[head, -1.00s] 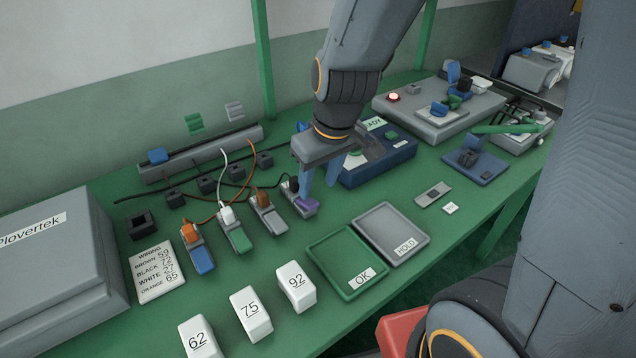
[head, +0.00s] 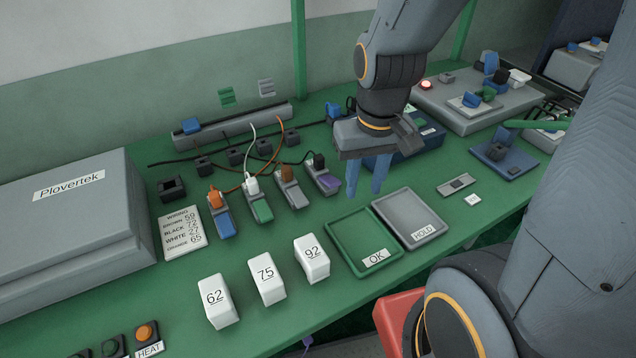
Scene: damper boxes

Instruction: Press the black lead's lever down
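The black lead (head: 285,161) runs to a black plug-like piece (head: 318,161) standing at the back end of a small grey block with a purple part (head: 327,182). This block is the rightmost in a row of similar blocks. The purple part looks nearly flat along the block, but the lever's exact angle is too small to tell. My gripper (head: 366,188) is right of this block, with two blue fingers pointing down and a gap between them. It is open, empty and apart from the block.
Neighbouring blocks carry brown (head: 286,174), white (head: 251,185) and orange (head: 215,198) pieces. The green OK tray (head: 352,263) and grey HOLD tray (head: 432,238) lie in front of my gripper. A dark blue box (head: 425,137) stands behind it. A wiring card (head: 181,233) lies left.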

